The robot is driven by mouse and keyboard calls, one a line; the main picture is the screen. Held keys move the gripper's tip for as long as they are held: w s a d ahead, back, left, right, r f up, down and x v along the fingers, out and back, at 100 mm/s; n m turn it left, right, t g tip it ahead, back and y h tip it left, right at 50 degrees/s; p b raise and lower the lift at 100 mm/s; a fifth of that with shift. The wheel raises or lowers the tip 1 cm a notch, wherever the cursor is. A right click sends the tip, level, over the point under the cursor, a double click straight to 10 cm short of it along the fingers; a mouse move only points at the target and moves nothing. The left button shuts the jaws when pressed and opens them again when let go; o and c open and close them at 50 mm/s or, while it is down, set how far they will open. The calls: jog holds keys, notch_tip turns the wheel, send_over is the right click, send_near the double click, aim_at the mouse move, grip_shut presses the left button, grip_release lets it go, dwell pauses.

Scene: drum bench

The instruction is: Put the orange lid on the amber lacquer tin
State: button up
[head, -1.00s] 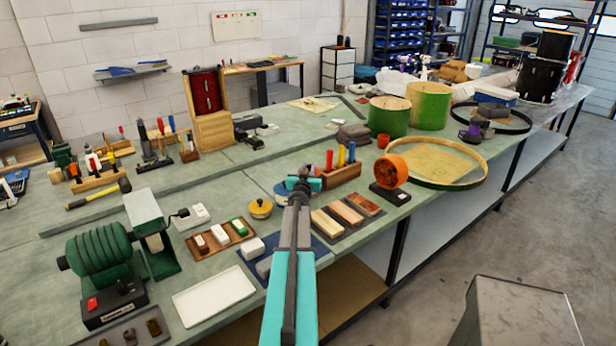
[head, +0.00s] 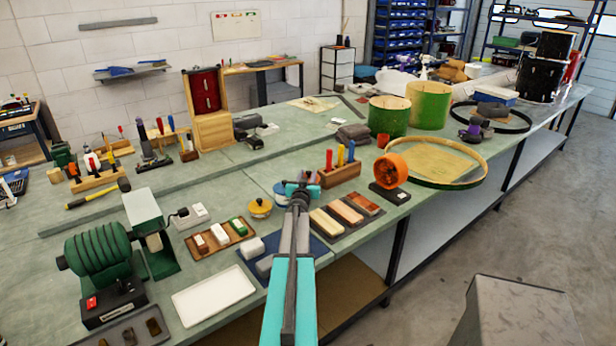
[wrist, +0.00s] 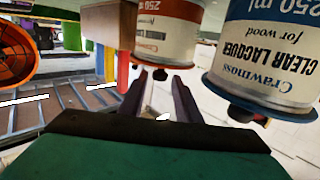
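My gripper (wrist: 166,84) is open, its two dark purple fingers apart in the wrist view, which seems upside down. Just beyond the fingertips is a tin with red "250 ml" lettering (wrist: 168,28); a dark part, perhaps a knob, lies near the tips. Contact cannot be told. A blue-labelled clear lacquer tin (wrist: 265,58) is close on the right. In the head view, my gripper (head: 299,186) is above the bench. An amber-orange round lid with a dark knob (head: 260,209) is left of it; what is under it is unclear. I cannot tell which tin is amber lacquer.
A tool block with coloured handles (head: 340,174) stands right of my gripper, with an orange wheel (head: 390,170) beyond. Wooden blocks (head: 345,212) lie at the front edge. A white tray (head: 213,295) and a green machine (head: 100,255) are nearer left.

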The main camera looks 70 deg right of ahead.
jog(key=shift+o, duration=0.5)
jog(key=shift+a+r, duration=0.1)
jog(key=shift+r, duration=0.1)
jog(key=b+v, duration=0.1)
jog(key=v, duration=1)
jog(key=shift+a+b, duration=0.4)
jog(key=shift+s, duration=0.1)
dwell(0.8)
